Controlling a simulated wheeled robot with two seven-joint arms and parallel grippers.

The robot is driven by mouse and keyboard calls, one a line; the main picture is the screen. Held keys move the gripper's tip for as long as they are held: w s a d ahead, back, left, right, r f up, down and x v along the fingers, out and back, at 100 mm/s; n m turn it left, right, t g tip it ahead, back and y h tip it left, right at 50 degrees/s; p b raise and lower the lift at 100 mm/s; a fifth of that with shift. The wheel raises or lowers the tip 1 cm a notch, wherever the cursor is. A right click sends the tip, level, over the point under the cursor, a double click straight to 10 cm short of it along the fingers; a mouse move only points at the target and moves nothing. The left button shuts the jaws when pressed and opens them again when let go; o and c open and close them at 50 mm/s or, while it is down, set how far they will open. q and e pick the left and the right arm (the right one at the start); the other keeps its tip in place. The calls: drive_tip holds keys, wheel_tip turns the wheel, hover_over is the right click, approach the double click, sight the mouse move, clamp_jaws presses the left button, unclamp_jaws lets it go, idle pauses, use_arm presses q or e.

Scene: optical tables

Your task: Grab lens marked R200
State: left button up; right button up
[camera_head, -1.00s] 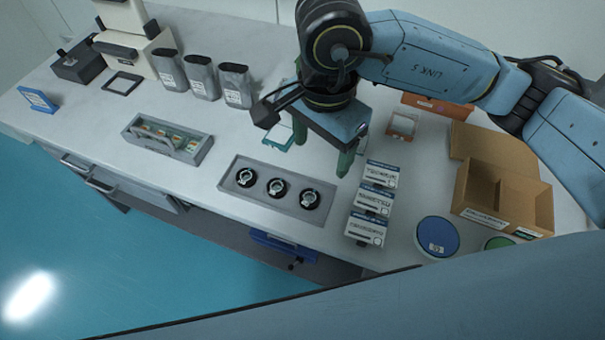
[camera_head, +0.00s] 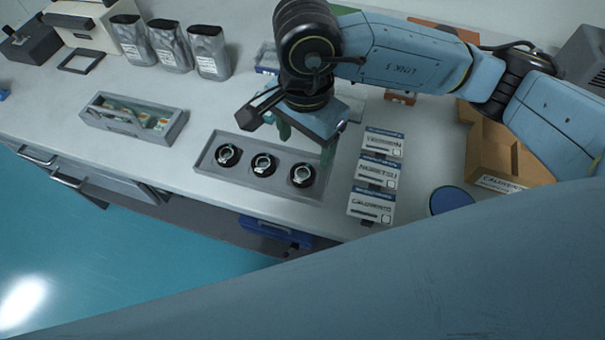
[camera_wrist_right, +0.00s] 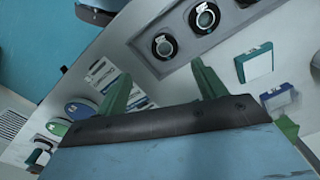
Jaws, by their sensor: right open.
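Three round lenses in black mounts sit in a row in a grey tray (camera_head: 210,165) in the head view: a left lens (camera_head: 228,155), a middle lens (camera_head: 264,165) and a right lens (camera_head: 302,175). Their markings are too small to read, so I cannot tell which is R200. My right gripper (camera_head: 306,142) is open and empty, with green fingers apart, just behind the right end of the tray. In the right wrist view, the open fingers (camera_wrist_right: 161,70) point toward the tray (camera_wrist_right: 150,62), with a lens (camera_wrist_right: 163,46) beyond them. My left gripper is not in view.
White labelled boxes (camera_head: 376,172) stand right of the tray. A blue disc (camera_head: 451,200) and a cardboard box (camera_head: 495,155) lie farther right. A grey slide holder (camera_head: 135,118) and silver pouches (camera_head: 170,46) are on the left. The table's front edge runs close before the tray.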

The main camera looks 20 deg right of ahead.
hover_over(302, 174)
drive_tip(key=f, duration=0.4)
drive_tip(key=shift+s+d+f, duration=0.15)
drive_tip(key=shift+s+f, duration=0.2)
drive_tip(key=shift+w+a+f, duration=0.1)
drive_tip(key=shift+w+f, duration=0.1)
drive_tip(key=shift+f, duration=1.1)
drive_tip(key=shift+w+a+f, duration=0.1)
drive_tip(key=shift+w+f, duration=0.05)
drive_tip(key=shift+f, duration=1.15)
drive_tip(key=c, duration=1.1)
